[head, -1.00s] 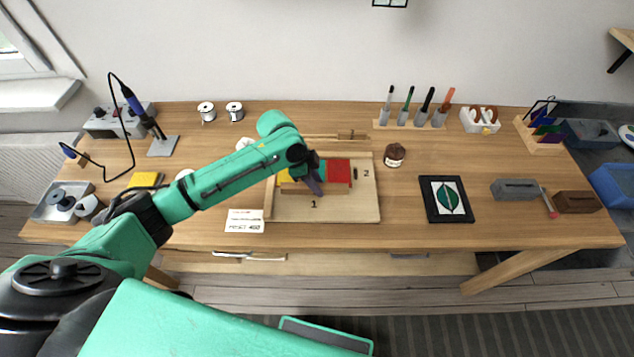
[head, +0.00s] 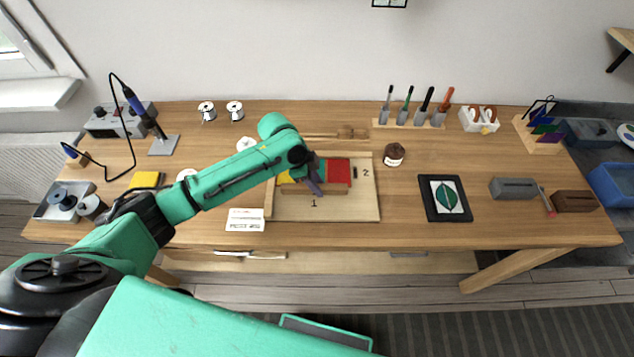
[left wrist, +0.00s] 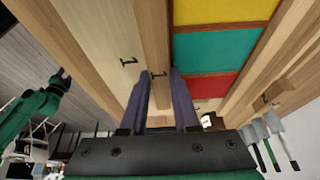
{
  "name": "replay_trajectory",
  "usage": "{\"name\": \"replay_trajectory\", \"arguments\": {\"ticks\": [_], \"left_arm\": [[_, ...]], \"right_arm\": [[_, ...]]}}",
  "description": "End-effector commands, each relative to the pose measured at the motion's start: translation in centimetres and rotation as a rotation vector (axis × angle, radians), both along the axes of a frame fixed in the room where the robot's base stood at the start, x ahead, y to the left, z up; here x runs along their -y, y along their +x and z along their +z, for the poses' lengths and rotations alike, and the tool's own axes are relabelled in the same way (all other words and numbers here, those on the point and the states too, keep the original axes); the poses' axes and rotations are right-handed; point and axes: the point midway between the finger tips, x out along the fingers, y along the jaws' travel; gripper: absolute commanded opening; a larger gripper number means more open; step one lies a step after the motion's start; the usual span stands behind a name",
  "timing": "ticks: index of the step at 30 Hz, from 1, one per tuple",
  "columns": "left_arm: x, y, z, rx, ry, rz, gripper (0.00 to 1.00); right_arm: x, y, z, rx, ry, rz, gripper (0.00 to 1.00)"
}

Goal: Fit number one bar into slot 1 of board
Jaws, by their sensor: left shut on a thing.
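My left gripper (left wrist: 168,98) is shut on the wooden number one bar (left wrist: 158,60), which carries a black 1. The bar runs along the front edge of yellow, green and red panels on the pale wooden board (head: 350,211). In the head view the bar (head: 334,192) shows on both sides of my left gripper (head: 316,187). A printed 1 is on the board in front of the bar, and a 2 is to its right. The slot itself is hidden; I cannot tell whether the bar is seated. My right gripper (left wrist: 61,76) is small and dark in the left wrist view.
Another wooden bar (head: 325,136) lies behind the board. A brown jar (head: 394,154) and a black-framed leaf picture (head: 445,198) are to the right. A white card (head: 245,219) is at the left.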

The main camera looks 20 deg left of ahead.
Motion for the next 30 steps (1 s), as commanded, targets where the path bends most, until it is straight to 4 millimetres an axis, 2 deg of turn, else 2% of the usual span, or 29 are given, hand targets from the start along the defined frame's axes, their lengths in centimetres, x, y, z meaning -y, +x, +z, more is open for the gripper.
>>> {"name": "replay_trajectory", "arguments": {"ticks": [11,12,14,15,24,25,27,30], "left_arm": [[-0.01,-0.06,-0.07,-0.001,0.001,0.0,0.0],[-0.02,-0.06,-0.07,-0.001,0.001,0.0,0.37],[-0.02,-0.06,-0.08,-0.001,0.001,0.0,0.6],[-0.02,-0.06,-0.07,-0.001,0.001,0.0,0.64],[-0.03,-0.05,-0.06,-0.001,0.001,0.0,0.64],[-0.03,-0.06,-0.07,-0.001,0.001,0.0,0.71],[-0.03,-0.06,-0.07,-0.001,0.001,0.0,0.93],[-0.04,-0.04,-0.07,-0.001,0.001,0.0,0.93]], "right_arm": [[0.0,0.0,0.15,0.0,0.0,0.0,0.5],[0.0,0.0,0.14,0.0,0.0,0.0,0.5],[0.0,0.01,0.14,0.0,0.0,0.0,0.5],[0.0,0.01,0.14,0.0,0.0,0.0,0.5],[-0.01,0.0,0.14,0.0,0.0,0.0,0.5],[-0.01,0.0,0.14,0.0,0.0,0.0,0.5],[-0.03,0.01,0.14,0.0,0.0,0.0,0.5],[-0.02,0.0,0.14,0.0,0.0,0.0,0.5]]}}
